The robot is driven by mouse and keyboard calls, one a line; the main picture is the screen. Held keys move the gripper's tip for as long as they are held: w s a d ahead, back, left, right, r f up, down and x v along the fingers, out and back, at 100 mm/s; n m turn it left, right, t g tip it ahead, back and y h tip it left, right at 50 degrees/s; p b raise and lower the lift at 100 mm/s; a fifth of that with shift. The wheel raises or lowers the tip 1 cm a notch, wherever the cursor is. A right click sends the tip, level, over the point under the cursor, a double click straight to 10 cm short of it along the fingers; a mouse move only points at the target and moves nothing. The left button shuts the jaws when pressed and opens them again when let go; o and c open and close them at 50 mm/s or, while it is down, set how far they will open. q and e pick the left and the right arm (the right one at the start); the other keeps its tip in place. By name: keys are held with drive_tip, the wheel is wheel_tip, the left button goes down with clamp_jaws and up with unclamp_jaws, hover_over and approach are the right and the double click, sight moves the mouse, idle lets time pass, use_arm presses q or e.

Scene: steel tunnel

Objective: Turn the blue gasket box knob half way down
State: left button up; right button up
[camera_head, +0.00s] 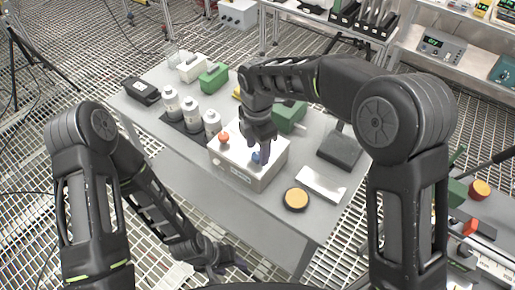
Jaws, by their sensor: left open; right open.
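The gasket box (236,172) is a white box standing on the grey table. On its top are an orange knob (224,137) to the left and the blue knob (256,158) nearer the right. My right gripper (262,150) is open and points down at the blue knob. Its fingers partly hide the knob, and I cannot tell whether they touch it. My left gripper (232,268) is open and empty, low in front of the table and away from the box.
White bottles (191,114) stand on a dark mat left of the box. A round yellow-topped tin (296,199) and a white bar (320,185) lie to its right. Green boxes (213,77) stand behind. A dark stand (340,150) is at the right.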

drive_tip(key=shift+f, duration=0.7)
clamp_jaws()
